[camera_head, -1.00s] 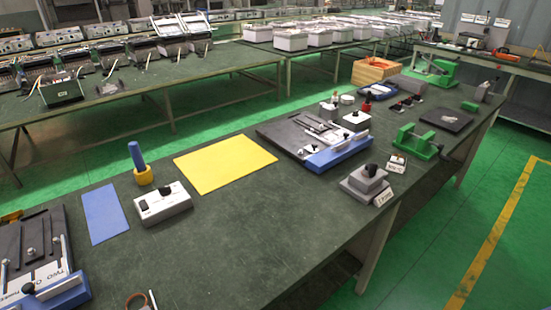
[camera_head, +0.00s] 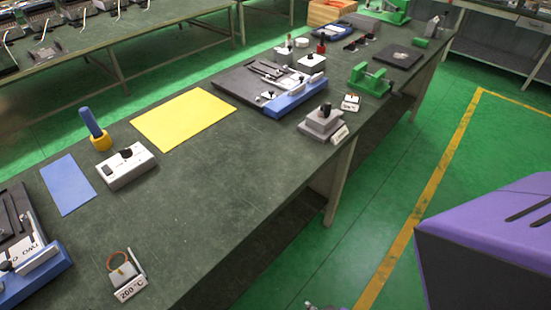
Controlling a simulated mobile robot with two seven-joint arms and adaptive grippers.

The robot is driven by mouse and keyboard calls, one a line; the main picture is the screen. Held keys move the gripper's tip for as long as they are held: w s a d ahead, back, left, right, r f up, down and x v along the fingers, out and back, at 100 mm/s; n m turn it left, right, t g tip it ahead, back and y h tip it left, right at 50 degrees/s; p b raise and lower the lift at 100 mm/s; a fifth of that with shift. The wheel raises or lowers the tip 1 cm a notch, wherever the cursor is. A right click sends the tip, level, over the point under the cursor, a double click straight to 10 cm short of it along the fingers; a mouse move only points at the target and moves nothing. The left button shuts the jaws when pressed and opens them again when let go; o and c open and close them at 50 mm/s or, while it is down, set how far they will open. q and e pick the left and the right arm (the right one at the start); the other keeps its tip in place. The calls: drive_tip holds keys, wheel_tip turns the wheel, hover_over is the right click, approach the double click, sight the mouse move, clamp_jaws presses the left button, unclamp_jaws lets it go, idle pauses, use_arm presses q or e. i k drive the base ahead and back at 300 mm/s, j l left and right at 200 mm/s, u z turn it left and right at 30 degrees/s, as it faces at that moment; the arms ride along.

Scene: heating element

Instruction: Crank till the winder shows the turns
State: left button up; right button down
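No crank handle or turn count can be made out clearly. A green clamp-like device (camera_head: 371,79) stands near the right edge of the bench; I cannot tell whether it is the winder. A larger green machine (camera_head: 384,12) stands at the far end, cut off by the top edge. A white box with a black knob (camera_head: 127,166) sits on the near left of the bench. Neither of my grippers can be recognised in view. A small grey part at the bottom edge is too cut off to identify.
The dark green bench (camera_head: 210,215) has clear room in its near middle. On it are a yellow mat (camera_head: 183,119), a blue mat (camera_head: 67,184), a blue-edged fixture (camera_head: 297,98), grey stacked blocks (camera_head: 322,121) and a block labelled 200 °C (camera_head: 127,277). A purple body (camera_head: 490,245) fills the lower right.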

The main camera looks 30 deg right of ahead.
sight(326, 108)
drive_tip(key=z, duration=1.35)
drive_tip(key=k+l+z, duration=0.15)
drive_tip(key=l, duration=0.15)
drive_tip(key=i, duration=0.05)
